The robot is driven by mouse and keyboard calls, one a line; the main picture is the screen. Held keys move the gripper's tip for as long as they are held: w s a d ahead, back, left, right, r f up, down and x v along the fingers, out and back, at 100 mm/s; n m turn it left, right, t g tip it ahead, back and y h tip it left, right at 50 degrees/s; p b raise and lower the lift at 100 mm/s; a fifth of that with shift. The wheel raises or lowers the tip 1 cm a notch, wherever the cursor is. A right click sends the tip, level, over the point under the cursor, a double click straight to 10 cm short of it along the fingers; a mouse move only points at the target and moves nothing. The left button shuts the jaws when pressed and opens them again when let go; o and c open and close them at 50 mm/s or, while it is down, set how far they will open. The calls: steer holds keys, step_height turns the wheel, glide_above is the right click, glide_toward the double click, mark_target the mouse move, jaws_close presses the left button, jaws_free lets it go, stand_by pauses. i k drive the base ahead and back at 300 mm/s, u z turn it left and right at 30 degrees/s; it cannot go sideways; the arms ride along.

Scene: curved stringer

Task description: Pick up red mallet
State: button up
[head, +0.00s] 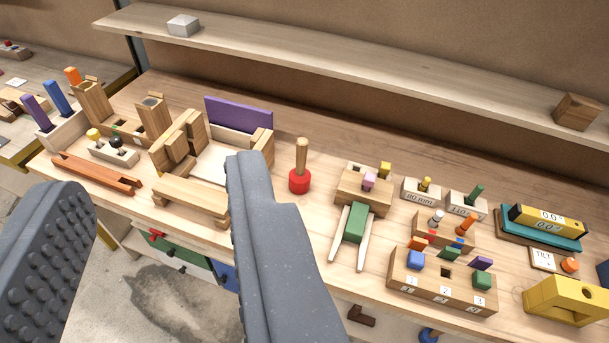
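The red mallet stands upright on the wooden workbench, with its red head (299,182) down on the top and its wooden handle (301,155) pointing up. It is in the middle of the head view, just right of my gripper's right finger. My gripper (165,205) is open, with its two grey fingers wide apart in the foreground. Nothing is held between them. The right finger hides part of the bench and some wooden pieces behind it. The mallet is clear of both fingers in the picture and is farther off than they are.
A wooden fixture with a purple panel (238,115) stands left of the mallet. A wooden block with a green piece (355,222) stands to its right. Numbered block (440,285) and yellow block (568,300) are at the front right. A shelf (350,70) runs behind; bare bench lies behind the mallet.

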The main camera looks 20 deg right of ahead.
mark_target(299, 177)
steer(key=i, duration=1)
